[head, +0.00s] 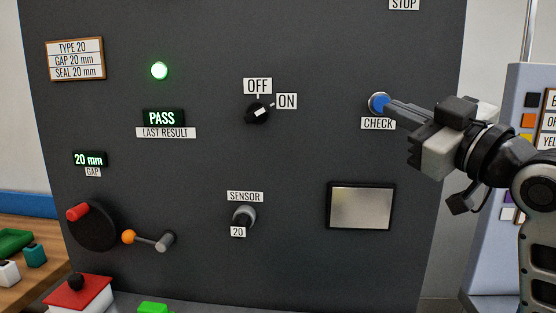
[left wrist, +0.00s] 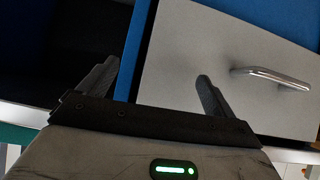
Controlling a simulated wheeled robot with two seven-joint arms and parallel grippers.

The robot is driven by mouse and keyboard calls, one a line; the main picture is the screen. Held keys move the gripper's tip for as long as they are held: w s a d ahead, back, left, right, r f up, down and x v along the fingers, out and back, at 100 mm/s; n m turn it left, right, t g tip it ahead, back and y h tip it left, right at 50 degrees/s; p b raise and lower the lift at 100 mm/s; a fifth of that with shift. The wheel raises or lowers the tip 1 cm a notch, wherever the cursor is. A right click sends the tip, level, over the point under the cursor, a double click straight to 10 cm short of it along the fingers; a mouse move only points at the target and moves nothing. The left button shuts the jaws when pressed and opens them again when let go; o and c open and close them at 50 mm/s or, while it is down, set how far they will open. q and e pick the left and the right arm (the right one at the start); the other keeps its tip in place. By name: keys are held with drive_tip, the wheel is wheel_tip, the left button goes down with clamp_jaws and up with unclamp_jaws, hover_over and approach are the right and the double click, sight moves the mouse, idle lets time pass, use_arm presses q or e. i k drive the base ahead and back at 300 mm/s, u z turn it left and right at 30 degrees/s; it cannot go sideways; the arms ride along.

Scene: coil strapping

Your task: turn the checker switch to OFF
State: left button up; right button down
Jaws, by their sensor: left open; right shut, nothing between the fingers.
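The checker switch (head: 258,113) is a black round knob with a white pointer mark on the dark panel in the head view. Its mark slants up to the right, toward the ON label (head: 287,101); the OFF label (head: 257,86) is straight above the knob. My right gripper (head: 388,106) is shut and empty, its fingertips at the blue CHECK button (head: 379,104), to the right of the switch. I cannot tell whether they touch it. My left gripper (left wrist: 155,85) is open and empty in the left wrist view, away from the panel.
The panel shows a lit green lamp (head: 159,70), a PASS display (head: 162,118), a sensor knob (head: 244,214) and a crank with orange ball (head: 128,237). A drawer handle (left wrist: 272,76) is before my left gripper. The panel around the switch is clear.

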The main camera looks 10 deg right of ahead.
sight(258, 112)
drive_tip(key=k, duration=1)
